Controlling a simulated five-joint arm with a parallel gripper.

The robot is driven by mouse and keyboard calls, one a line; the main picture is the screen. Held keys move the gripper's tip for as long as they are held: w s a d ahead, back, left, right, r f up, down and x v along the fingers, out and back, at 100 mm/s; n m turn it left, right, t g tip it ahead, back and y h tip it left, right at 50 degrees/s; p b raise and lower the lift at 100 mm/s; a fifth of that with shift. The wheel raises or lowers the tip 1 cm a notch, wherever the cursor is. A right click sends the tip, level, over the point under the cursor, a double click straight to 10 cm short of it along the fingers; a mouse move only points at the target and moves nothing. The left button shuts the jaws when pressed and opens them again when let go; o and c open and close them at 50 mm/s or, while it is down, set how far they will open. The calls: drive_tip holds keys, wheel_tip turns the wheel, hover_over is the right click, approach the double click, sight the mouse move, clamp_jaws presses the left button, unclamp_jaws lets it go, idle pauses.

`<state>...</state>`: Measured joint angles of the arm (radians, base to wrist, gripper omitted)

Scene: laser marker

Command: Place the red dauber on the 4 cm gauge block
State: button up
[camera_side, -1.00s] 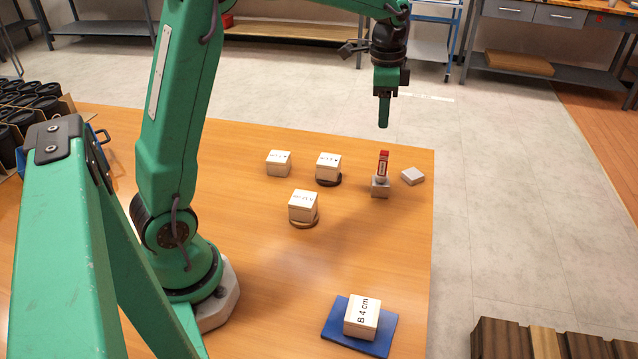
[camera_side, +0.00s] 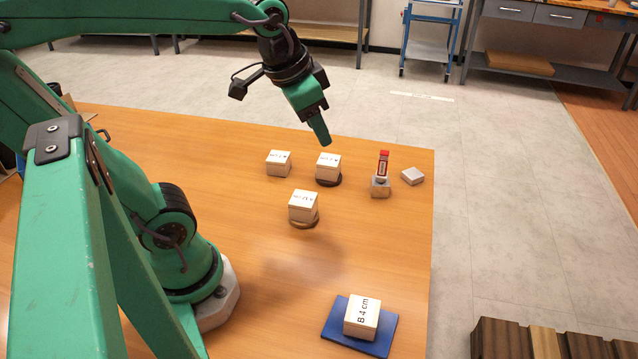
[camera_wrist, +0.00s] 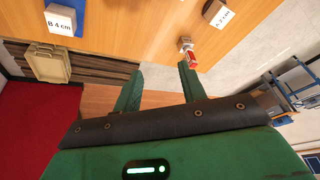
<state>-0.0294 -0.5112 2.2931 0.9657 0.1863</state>
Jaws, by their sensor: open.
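The red dauber (camera_side: 383,162), with a white band, stands upright on a small grey block (camera_side: 380,190) near the table's right edge. It also shows in the wrist view (camera_wrist: 193,57), close to the tip of one finger. The 4 cm gauge block (camera_side: 362,318) is a pale cube marked "B 4 cm" on a blue pad (camera_side: 333,321) at the front right; its top is bare. It also shows in the wrist view (camera_wrist: 50,24). My gripper (camera_side: 322,138) is above the table's back part, left of and higher than the dauber. In the wrist view its fingers (camera_wrist: 158,85) are apart and empty.
Three other pale labelled blocks stand mid-table: one at the left (camera_side: 278,165), one on a dark disc (camera_side: 328,168), one nearer on a brown disc (camera_side: 303,207). A flat white block (camera_side: 412,176) lies right of the dauber. Clear wood lies before the blue pad.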

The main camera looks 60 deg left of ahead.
drive_tip(key=shift+n+t, duration=0.5)
drive_tip(key=shift+n, duration=0.4)
drive_tip(key=s, duration=0.1)
drive_tip(key=s+f, duration=0.1)
drive_tip(key=s, duration=0.1)
drive_tip(key=s+f, duration=0.1)
drive_tip(key=s, duration=0.1)
drive_tip(key=shift+d+f, duration=0.15)
drive_tip(key=shift+d, duration=0.25)
